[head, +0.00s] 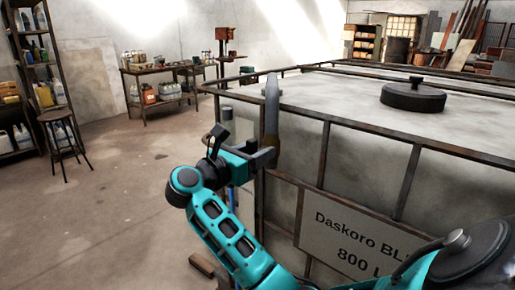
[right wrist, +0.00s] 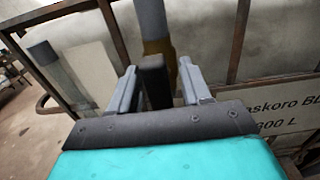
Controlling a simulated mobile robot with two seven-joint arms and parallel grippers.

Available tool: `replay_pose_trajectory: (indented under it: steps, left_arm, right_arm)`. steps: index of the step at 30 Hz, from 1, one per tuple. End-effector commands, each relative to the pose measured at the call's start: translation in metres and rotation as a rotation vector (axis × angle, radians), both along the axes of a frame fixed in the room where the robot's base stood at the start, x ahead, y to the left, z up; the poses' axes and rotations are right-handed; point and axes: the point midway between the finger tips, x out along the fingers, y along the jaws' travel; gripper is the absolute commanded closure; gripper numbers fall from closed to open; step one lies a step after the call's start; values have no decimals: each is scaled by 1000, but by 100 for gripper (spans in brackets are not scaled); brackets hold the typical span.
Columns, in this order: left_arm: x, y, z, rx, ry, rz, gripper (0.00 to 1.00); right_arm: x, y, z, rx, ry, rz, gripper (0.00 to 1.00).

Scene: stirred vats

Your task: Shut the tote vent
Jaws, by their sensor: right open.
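The tote (head: 345,180) is a large pale tank in a rusty metal frame, with a label plate on its front. At its near left corner, a grey upright pipe (head: 272,100) with a brass-coloured lower part (head: 272,143) looks like the vent. My right gripper (head: 265,158) is level with the brass part. In the right wrist view, a black lever-like piece (right wrist: 155,80) stands between the open fingers (right wrist: 158,88), in front of the brass part (right wrist: 158,47). I cannot tell whether the fingers touch it. My left gripper is not in view.
A black round lid (head: 413,95) sits on the tote's top. The frame's rusty bars (head: 313,113) run close to my right gripper. A stool (head: 62,145), shelves (head: 40,75) and a workbench (head: 160,70) stand far left.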

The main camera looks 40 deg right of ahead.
Motion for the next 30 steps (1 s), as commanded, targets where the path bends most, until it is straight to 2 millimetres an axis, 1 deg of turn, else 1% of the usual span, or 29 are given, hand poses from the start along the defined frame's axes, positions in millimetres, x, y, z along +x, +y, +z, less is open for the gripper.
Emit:
replay_pose_trajectory:
  steps: [3,11,25,26,30]
  left_arm:
    - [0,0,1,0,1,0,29]
    - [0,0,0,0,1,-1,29]
    - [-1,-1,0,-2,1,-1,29]
    - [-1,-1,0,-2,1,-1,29]
    - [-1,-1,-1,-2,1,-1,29]
  right_arm:
    - [0,-5,0,-1,0,-1,52]
    - [0,-5,0,0,0,0,53]
    - [0,-5,0,0,0,0,98]
    - [0,-5,0,0,-1,0,100]
    - [0,-5,-1,0,-3,0,100]
